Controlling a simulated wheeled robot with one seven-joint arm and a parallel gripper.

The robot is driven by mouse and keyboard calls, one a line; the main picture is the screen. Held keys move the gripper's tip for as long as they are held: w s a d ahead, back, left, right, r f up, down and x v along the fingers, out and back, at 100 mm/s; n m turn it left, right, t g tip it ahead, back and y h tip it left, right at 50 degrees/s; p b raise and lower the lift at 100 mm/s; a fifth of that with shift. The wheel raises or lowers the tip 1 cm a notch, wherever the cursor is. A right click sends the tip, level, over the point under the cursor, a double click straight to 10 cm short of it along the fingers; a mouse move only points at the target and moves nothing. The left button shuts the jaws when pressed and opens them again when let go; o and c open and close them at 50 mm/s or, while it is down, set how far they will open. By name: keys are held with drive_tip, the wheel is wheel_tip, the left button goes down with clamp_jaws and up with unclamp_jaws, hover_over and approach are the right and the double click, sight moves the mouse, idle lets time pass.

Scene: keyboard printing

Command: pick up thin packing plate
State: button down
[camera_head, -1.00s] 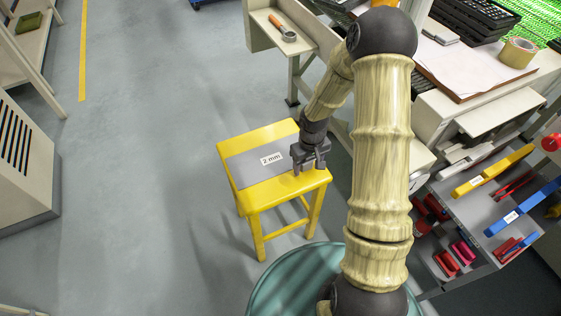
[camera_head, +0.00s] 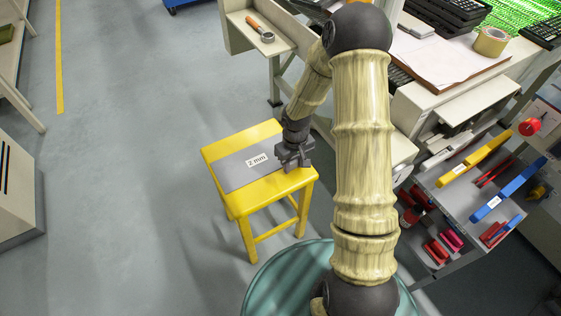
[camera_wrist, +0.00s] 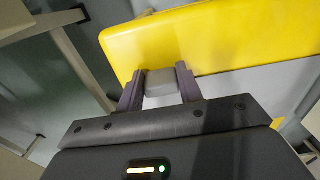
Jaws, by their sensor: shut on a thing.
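My gripper (camera_head: 292,160) is at the plate's right end, low over the seat. In the wrist view my gripper (camera_wrist: 160,88) has a small light grey piece between its two fingers, the plate's end part, and is shut on it. The wider grey plate (camera_wrist: 262,86) shows beside the yellow stool seat (camera_wrist: 215,42). I cannot tell whether the plate is lifted off the seat.
A workbench (camera_head: 455,75) with paper and a tape roll (camera_head: 490,41) stands at the right. A shelf cart (camera_head: 470,205) with coloured tools stands below it. A side tray (camera_head: 240,28) holds an orange-handled tool. The floor left of the stool is clear.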

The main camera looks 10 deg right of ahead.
wheel_tip(320, 180, up, 10)
drive_tip(key=p, duration=0.3)
idle(0.4)
drive_tip(key=c, duration=1.6)
unclamp_jaws()
clamp_jaws()
drive_tip(key=shift+w+a+f+m, duration=0.1)
drive_tip(key=shift+w+f+m, duration=0.35)
drive_tip(key=shift+f+m, duration=0.2)
drive_tip(key=shift+w+a+f+m, duration=0.1)
drive_tip(key=shift+w+f+m, duration=0.4)
drive_tip(key=shift+f, duration=0.3)
drive_tip(key=shift+w+a+f+m, duration=0.1)
drive_tip(key=shift+w+f+m, duration=0.3)
drive_tip(key=shift+f+m, duration=0.3)
